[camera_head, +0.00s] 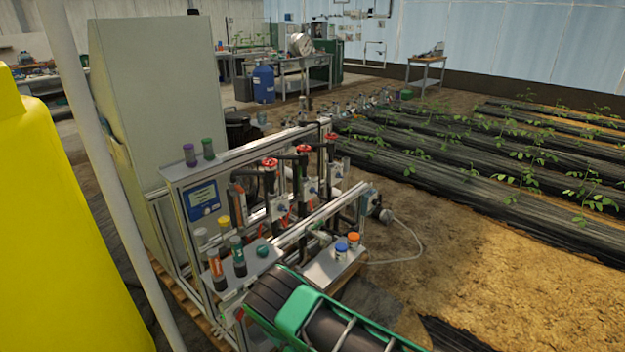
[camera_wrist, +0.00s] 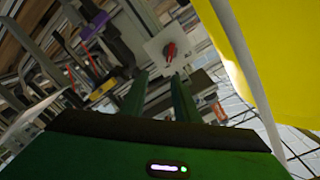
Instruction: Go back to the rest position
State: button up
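My gripper (camera_wrist: 159,77) shows in the wrist view with its two dark green fingers apart and nothing visible between them. In the head view my green and black arm reaches in at the bottom centre, in front of the skid, and the fingertips cannot be made out there. The fertigation skid (camera_head: 185,192) is a metal frame with red-handled valves (camera_head: 270,163) and upright pipes. Beyond the fingers, the wrist view shows a pale plate with a red part (camera_wrist: 170,50) on it, tilted in the picture.
Capped bottles (camera_head: 216,268) stand at the skid's front left, close to my arm. Two small capped containers (camera_head: 341,251) stand to its right. A yellow tank (camera_head: 60,220) and a pale pole (camera_head: 95,150) fill the left. Open soil (camera_head: 480,285) lies right, beside plant beds.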

jog(key=w+d+r+h, duration=0.6)
jog(key=w+d+r, duration=0.6)
jog(key=w+r, duration=0.25)
jog(key=d+r+m+g+h, duration=0.15)
jog(key=d+r, duration=0.25)
jog(key=d, duration=0.4)
jog(key=d+r+g+h, duration=0.1)
jog(key=d+r+h, duration=0.1)
jog(key=d+r, duration=0.4)
jog(key=d+r+m+g+h, duration=0.1)
jog(key=d+r+h, duration=0.15)
jog(key=d, duration=0.65)
jog(key=s+d+r+m+g+h, duration=0.1)
jog(key=s+d+r, duration=0.3)
jog(key=s+d, duration=0.25)
jog(key=s+d+r+m+g, duration=0.1)
jog(key=s+d+r+g, duration=0.1)
jog(key=s+d+r, duration=0.4)
jog(key=s+d+r+g+h, duration=0.1)
jog(key=s+d, duration=0.4)
jog(key=s, duration=0.3)
jog(key=s+d+r+m+g, duration=0.1)
jog(key=s+r+g, duration=0.1)
jog(key=s, duration=1.1)
jog(key=s+d+r+m+g+y, duration=0.1)
jog(key=s+d+r+g, duration=0.1)
jog(key=s, duration=1.1)
jog(key=shift+r+m+y, duration=0.3)
jog(key=shift+r+m, duration=0.05)
jog(key=shift+r, duration=0.4)
